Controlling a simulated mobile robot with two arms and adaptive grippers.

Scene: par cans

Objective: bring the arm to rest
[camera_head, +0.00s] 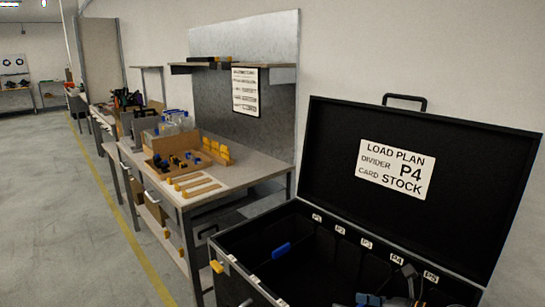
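Neither of my grippers can be made out in the head view. An open black case (428,220) stands at the right with its lid up. Its lid carries a white load plan card (396,169) reading "DIVIDER P4" and "CARD STOCK". Labels run along the case's back edge, among them a P4 label (397,260). Inside lie a blue piece (281,249) at the left, and a grey and dark object (408,273) with blue parts (369,299) at the bottom edge. These are small and partly cut off, so I cannot tell what they are.
A workbench (228,173) left of the case holds a wooden tray (160,172) of dark and blue parts, yellow pieces (216,150) and clear bottles. A grey back panel with a shelf (277,72) rises behind it. The floor (50,200) left of the yellow line is clear.

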